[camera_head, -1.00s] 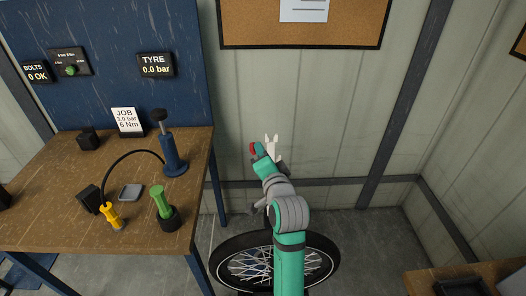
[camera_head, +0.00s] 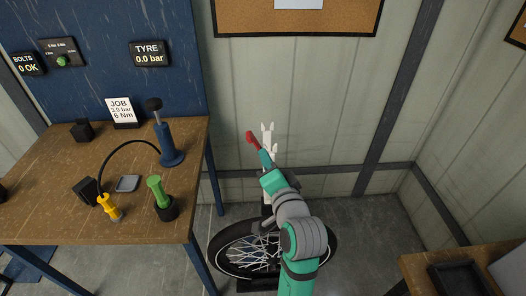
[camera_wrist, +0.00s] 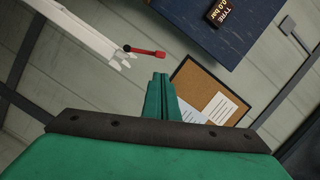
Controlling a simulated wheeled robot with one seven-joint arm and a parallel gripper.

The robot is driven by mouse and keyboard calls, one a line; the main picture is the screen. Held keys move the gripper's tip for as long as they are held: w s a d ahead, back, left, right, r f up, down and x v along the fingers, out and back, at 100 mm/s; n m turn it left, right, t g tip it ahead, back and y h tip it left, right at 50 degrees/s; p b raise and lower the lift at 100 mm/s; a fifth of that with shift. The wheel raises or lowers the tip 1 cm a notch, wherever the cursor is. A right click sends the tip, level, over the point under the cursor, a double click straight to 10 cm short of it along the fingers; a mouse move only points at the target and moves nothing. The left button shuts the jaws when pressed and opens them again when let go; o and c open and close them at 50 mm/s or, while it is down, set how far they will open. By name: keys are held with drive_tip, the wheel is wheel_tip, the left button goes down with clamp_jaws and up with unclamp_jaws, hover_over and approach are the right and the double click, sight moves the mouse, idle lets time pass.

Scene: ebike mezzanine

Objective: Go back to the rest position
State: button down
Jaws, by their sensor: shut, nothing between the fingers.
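My gripper (camera_wrist: 161,80) is shut and empty in the wrist view, its green fingers together and pointing toward the wall and cork board. In the head view my gripper (camera_head: 264,157) is raised over the wheel (camera_head: 232,258), in front of the white upright stand (camera_head: 267,140). A red lever (camera_head: 251,138) sits at the stand's upper left. In the wrist view the stand (camera_wrist: 85,32) and red lever (camera_wrist: 148,52) lie left of the fingers, apart from them in the picture.
The workbench (camera_head: 60,215) at left carries a blue pump (camera_head: 167,145), a green-handled tool (camera_head: 158,190), a yellow tool (camera_head: 109,206) and a job card (camera_head: 122,112). A second table (camera_head: 415,268) with a dark tray (camera_head: 462,278) is at bottom right. Floor right of the wheel is clear.

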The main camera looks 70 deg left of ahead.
drive_tip(key=shift+d, duration=0.2)
idle(0.5)
drive_tip(key=w+d+f+m+t+h, duration=0.2)
drive_tip(key=w+d+f+m+t, duration=0.4)
drive_tip(key=w+d+f, duration=0.4)
drive_tip(key=d+f+m+t+h, duration=0.1)
drive_tip(key=d+f+t+h, duration=0.2)
drive_tip(key=d+f, duration=0.35)
drive_tip(key=d+f+m+t+h, duration=0.1)
drive_tip(key=d+f+t+h, duration=0.2)
drive_tip(key=d, duration=0.7)
drive_tip(key=s+d+f+t+h, duration=0.1)
drive_tip(key=s+d+f+h, duration=0.25)
drive_tip(key=d, duration=0.35)
drive_tip(key=s+d+f+h, duration=0.2)
drive_tip(key=s+d, duration=0.2)
drive_tip(key=d, duration=0.3)
drive_tip(key=s+d+n+h, duration=0.3)
drive_tip(key=s+d, duration=0.6)
drive_tip(key=s, duration=0.1)
drive_tip(key=shift+s+r+n+t, duration=0.3)
drive_tip(key=shift+s+r+n, duration=0.05)
drive_tip(key=shift+s+n, duration=0.05)
